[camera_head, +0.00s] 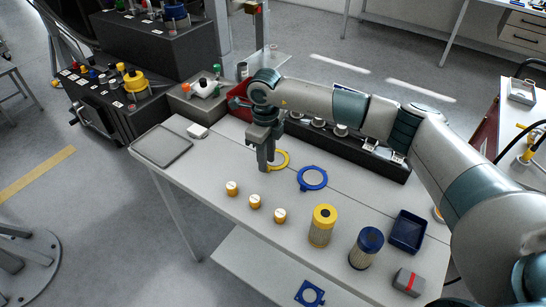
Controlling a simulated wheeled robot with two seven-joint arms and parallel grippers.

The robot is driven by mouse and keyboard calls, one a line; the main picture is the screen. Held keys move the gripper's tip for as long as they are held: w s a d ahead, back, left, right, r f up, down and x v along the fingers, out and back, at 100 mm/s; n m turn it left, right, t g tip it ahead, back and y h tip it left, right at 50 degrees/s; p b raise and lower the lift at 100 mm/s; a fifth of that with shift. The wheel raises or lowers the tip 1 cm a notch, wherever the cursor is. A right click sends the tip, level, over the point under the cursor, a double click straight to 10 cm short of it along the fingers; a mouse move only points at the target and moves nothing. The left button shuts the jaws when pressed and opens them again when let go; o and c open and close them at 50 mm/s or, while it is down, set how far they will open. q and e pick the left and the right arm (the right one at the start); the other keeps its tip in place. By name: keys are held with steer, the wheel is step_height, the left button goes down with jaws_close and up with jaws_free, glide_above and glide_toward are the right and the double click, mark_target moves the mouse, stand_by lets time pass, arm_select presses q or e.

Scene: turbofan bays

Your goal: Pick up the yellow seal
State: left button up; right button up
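The yellow seal (284,161) is a flat ring on the white table. Its left part is hidden behind my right gripper. My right gripper (264,168) points down at the left side of the seal, with its fingertips close to the tabletop. I cannot tell whether the fingers are open or shut, or whether they touch the seal. My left gripper is not in view.
A blue ring (312,178) lies right of the seal. Several small orange-and-white jars stand in front. A yellow-topped filter (322,225), a blue-topped filter (366,248) and a blue bin (407,232) stand at right. A grey tray (162,147) lies at left.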

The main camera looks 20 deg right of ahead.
steer(key=shift+f, duration=1.1)
jaws_close()
